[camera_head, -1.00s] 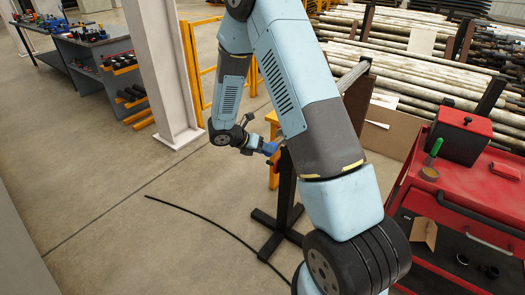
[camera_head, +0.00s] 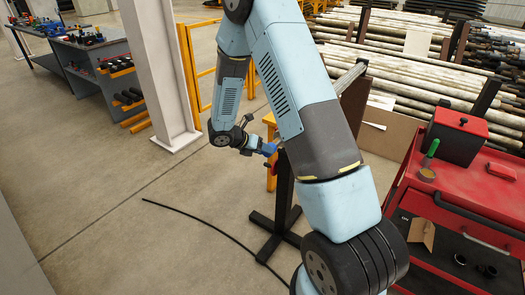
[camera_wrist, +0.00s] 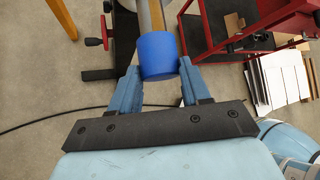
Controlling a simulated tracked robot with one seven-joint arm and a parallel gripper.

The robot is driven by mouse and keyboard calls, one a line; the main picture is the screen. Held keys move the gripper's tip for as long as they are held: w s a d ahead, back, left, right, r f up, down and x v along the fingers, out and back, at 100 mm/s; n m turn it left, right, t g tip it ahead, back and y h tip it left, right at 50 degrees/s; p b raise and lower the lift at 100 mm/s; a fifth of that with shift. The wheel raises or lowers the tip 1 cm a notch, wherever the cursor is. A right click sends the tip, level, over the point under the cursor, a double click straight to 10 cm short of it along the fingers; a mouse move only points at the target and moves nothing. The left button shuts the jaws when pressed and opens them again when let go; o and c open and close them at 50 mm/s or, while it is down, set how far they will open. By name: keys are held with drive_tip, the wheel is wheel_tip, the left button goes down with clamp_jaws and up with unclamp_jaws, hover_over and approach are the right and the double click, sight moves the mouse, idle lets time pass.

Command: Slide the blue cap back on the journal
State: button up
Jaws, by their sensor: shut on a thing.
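The blue cap (camera_wrist: 158,56) is a short cylinder in the upper middle of the wrist view. My gripper (camera_wrist: 159,72) is shut on it, with one blue finger at each side. The journal (camera_wrist: 153,12), a grey and brownish round bar, lies in line beyond the cap. The cap's far rim meets or overlaps the journal's end; I cannot tell how far on it sits. In the head view the cap (camera_head: 268,149) is a small blue spot at my gripper, beside the dark stand. My arm hides much of the journal there.
A red tool cart (camera_head: 470,195) stands to the right. A black cable (camera_head: 200,216) lies on the floor. Floor to the left is open.

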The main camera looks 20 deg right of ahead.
drive_tip(key=shift+d, duration=0.1)
drive_tip(key=o, duration=1.1)
drive_tip(key=v, duration=1.4)
drive_tip(key=s+d+r+m+y, duration=0.2)
drive_tip(key=s+d+r+m, duration=0.1)
drive_tip(key=s+r+m, duration=0.4)
drive_tip(key=s+d+r+m+y, duration=0.2)
drive_tip(key=s+d+r+m, duration=0.3)
drive_tip(key=r, duration=0.5)
drive_tip(key=s+r+m+t+y, duration=0.2)
drive_tip(key=s+r+m, duration=0.2)
drive_tip(key=s+m, duration=0.3)
drive_tip(key=s+r+m+t+y, duration=0.2)
drive_tip(key=s+r+m, duration=0.3)
drive_tip(key=s+m, duration=0.3)
drive_tip(key=s+y, duration=0.1)
drive_tip(key=s, duration=0.2)
drive_tip(key=shift+a+r+y, duration=0.25)
drive_tip(key=shift+y, duration=0.05)
